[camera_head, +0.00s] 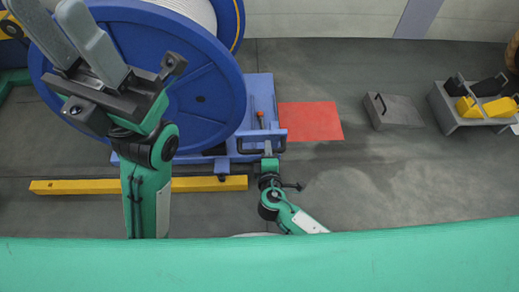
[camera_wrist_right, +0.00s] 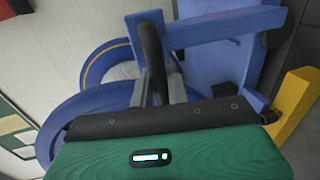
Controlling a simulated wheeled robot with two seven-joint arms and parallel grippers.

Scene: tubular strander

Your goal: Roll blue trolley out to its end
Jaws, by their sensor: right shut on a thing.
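The blue trolley (camera_head: 262,92) stands left of centre in the head view and carries a large blue reel (camera_head: 205,95) wound with pale cable. A dark bar handle (camera_head: 250,150) is on its near right corner. My right gripper (camera_head: 268,157) is shut on this handle. In the right wrist view the dark handle (camera_wrist_right: 152,50) passes between the fingers, and the blue trolley frame (camera_wrist_right: 205,28) shows behind. My left gripper (camera_head: 58,30) is raised in front of the reel, its two grey fingers apart and empty.
A red floor patch (camera_head: 310,121) lies just right of the trolley. Further right are a grey block with a handle (camera_head: 400,112) and a grey stand (camera_head: 450,112) holding yellow and black items. A yellow floor bar (camera_head: 75,187) runs along the near side. Floor between patch and block is clear.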

